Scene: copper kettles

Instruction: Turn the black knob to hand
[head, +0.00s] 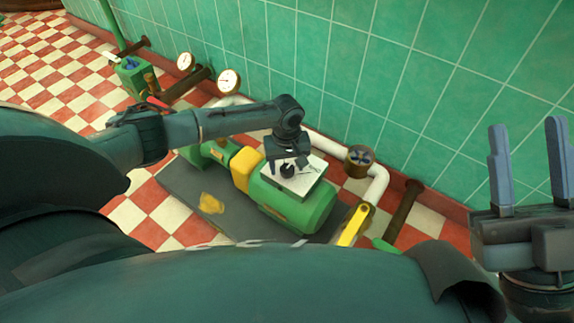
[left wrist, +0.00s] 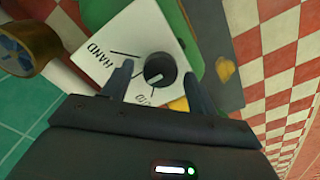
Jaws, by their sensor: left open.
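The black knob (left wrist: 160,68) sits on a white plate (left wrist: 140,28) with lettering. In the left wrist view the word HAND is on the plate to the left of the knob, and a second word below it is partly hidden. A pale mark on the knob points down and left, toward that second word. My left gripper (left wrist: 157,85) is open, with one finger on each side of the knob; I cannot tell if they touch it. In the head view my left gripper (head: 289,165) is over the plate (head: 302,184). My right gripper (head: 528,165) is open and empty at the right.
The plate is on top of a green and yellow pump unit (head: 310,212) on a dark base. White pipe, a brass valve (head: 359,160) with a blue handle, gauges (head: 228,81) and a yellow lever (head: 354,226) are near it. A green tiled wall (head: 400,90) stands behind.

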